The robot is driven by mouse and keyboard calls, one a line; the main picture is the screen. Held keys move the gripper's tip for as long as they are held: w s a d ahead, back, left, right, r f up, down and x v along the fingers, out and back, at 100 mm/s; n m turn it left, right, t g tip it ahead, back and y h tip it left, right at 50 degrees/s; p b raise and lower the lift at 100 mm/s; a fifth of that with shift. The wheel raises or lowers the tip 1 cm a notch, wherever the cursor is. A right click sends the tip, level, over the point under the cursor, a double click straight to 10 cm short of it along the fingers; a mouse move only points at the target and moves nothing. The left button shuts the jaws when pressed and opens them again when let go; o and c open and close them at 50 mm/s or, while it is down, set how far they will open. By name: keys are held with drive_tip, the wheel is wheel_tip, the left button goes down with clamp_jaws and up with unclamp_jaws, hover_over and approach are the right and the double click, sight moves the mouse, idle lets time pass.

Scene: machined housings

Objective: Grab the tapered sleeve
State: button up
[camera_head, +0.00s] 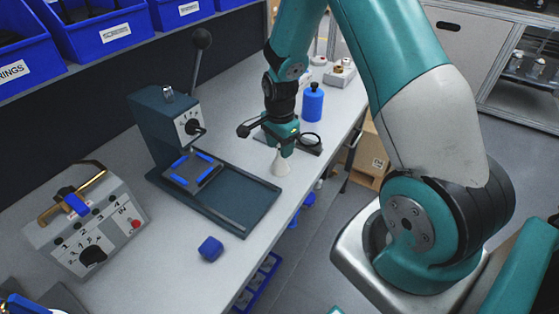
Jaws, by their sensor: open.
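A small pale tapered sleeve (281,166) stands upright on the workbench, wide end down, beside the right edge of the press base. My gripper (282,150) points down directly over it, with the fingertips at the top of the sleeve. The fingers are open, and the sleeve's upper end is partly hidden by them. I cannot tell whether the fingers touch it.
A dark press (165,125) with a lever and flat base stands left of the sleeve. A blue bottle (313,104) and a dark ring-topped item (310,141) are behind. A blue block (210,249) and a grey control box (90,225) are in front. The bench edge is close on the right.

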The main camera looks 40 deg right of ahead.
drive_tip(key=shift+f, duration=1.1)
clamp_jaws()
drive_tip(key=shift+r, duration=0.15)
